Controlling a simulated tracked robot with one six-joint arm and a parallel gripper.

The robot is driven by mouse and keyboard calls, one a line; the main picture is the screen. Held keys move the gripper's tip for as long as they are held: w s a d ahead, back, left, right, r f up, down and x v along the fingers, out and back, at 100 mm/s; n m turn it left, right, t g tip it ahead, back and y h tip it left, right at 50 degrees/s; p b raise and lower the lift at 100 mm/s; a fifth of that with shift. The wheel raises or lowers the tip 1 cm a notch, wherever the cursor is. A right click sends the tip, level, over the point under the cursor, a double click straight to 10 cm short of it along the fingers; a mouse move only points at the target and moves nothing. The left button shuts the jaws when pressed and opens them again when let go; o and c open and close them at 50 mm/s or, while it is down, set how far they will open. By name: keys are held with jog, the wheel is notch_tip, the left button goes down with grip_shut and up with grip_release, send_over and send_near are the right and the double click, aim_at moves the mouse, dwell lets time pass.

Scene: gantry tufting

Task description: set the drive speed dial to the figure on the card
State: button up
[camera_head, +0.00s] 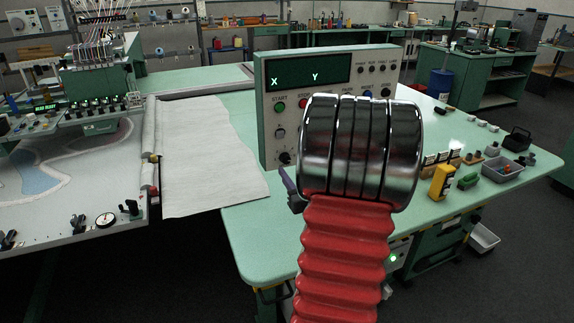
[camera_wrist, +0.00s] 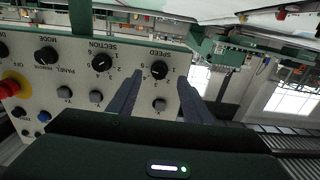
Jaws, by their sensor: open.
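The SPEED dial (camera_wrist: 159,70) is a round black knob with figures around it, shown upside down in the wrist view. Its setting is too small to read surely. My gripper (camera_wrist: 160,80) is open; its two dark fingers appear on either side of the dial, with nothing between them but the panel. I cannot tell whether the tips touch the panel. In the head view, part of my gripper (camera_head: 289,188) shows just below a dark knob (camera_head: 285,157) at the lower left of the control panel (camera_head: 268,130). My arm hides the rest. I cannot identify the card.
The SECTION dial (camera_wrist: 102,62) and MODE dial (camera_wrist: 43,55) sit beside the SPEED dial, with plain grey knobs (camera_wrist: 96,97) and a red button (camera_wrist: 9,88) nearby. Small items and a yellow device (camera_head: 442,182) lie on the green table (camera_head: 245,240); its front left corner is clear.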

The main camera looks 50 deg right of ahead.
aim_at(287, 162)
jog(key=shift+x, duration=2.7)
